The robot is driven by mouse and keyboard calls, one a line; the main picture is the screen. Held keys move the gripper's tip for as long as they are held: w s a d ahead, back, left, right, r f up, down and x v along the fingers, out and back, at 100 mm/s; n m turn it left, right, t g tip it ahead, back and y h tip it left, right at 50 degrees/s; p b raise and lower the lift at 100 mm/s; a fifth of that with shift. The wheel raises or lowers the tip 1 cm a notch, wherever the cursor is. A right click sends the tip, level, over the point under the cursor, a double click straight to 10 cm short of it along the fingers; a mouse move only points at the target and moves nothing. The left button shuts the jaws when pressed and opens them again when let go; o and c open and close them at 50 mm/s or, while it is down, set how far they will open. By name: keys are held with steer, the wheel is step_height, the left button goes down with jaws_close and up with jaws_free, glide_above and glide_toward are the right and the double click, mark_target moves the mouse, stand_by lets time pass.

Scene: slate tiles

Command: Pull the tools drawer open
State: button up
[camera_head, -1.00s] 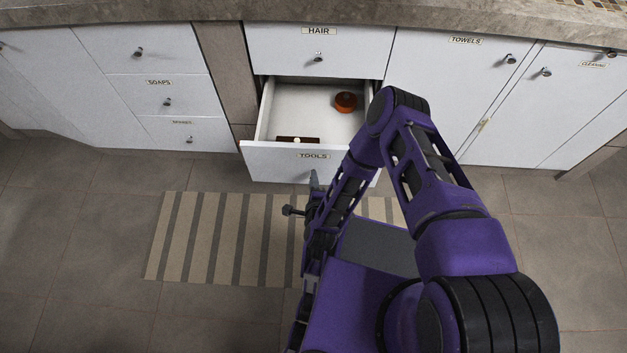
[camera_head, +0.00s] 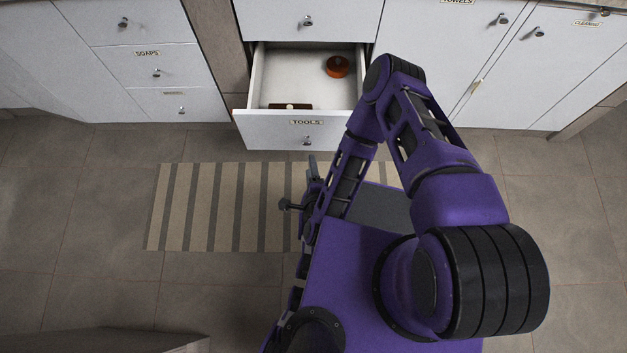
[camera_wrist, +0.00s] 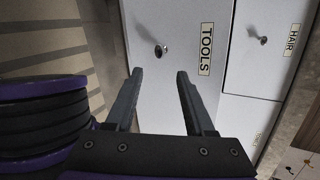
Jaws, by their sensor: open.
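The tools drawer (camera_head: 265,131) stands pulled out from the white cabinet, its TOOLS label on the front. Its knob (camera_head: 307,141) shows just beyond my gripper (camera_head: 311,176) in the head view. Inside the drawer lie an orange round object (camera_head: 337,66) and a dark brown item with a pale part (camera_head: 289,106). In the wrist view, my gripper (camera_wrist: 158,76) has two dark fingers apart with nothing between them. The drawer knob (camera_wrist: 160,51) lies ahead of the fingertips, apart from them. The drawer front (camera_wrist: 150,105) fills the middle of that view.
The hair drawer (camera_head: 270,18) above is shut. The soaps drawer (camera_head: 185,62) and towels door (camera_head: 440,40) beside it are shut. A striped rug (camera_head: 215,205) lies on the tiled floor before the drawer. A brown edge (camera_head: 110,341) shows at lower left.

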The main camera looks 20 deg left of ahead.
steer(key=p+v, duration=0.2)
steer(key=v, duration=0.5)
steer(key=shift+w, duration=0.1)
